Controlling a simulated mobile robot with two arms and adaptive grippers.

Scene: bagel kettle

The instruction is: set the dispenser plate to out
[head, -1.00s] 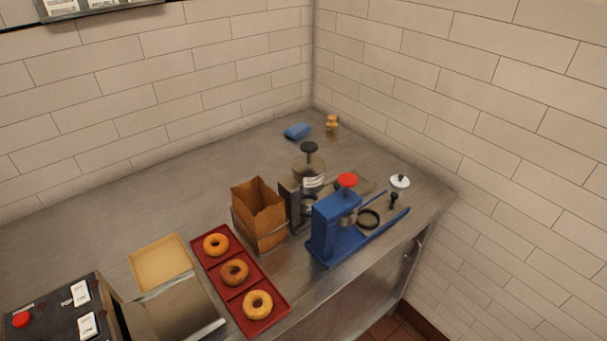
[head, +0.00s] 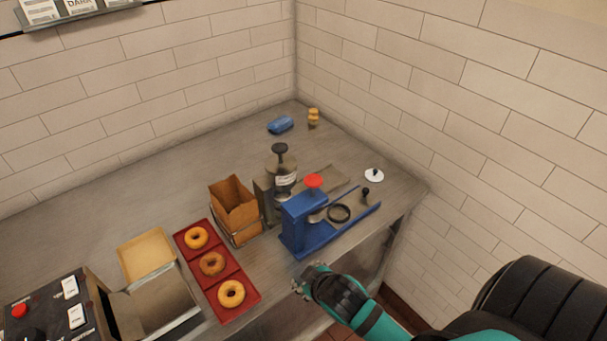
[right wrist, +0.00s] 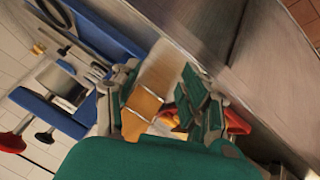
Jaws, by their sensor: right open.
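A blue dispenser (head: 295,224) with a red knob (head: 314,181) stands near the counter's front right edge. A long blue base extends from it to the right, with a black ring (head: 339,213) and a small black knob (head: 365,192) on it. I cannot tell which part is the plate. My right gripper (head: 301,284) is open and empty, in front of the counter edge, below and apart from the dispenser. In the right wrist view, the right gripper's fingers (right wrist: 165,105) are spread, and the blue dispenser (right wrist: 90,38) shows at upper left. My left gripper is not in view.
A brown paper bag (head: 235,203) in a wire holder and a canister (head: 282,172) stand left of the dispenser. A red tray (head: 211,283) holds bagels. A white lid (head: 374,176) lies at the right. The back left counter is clear.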

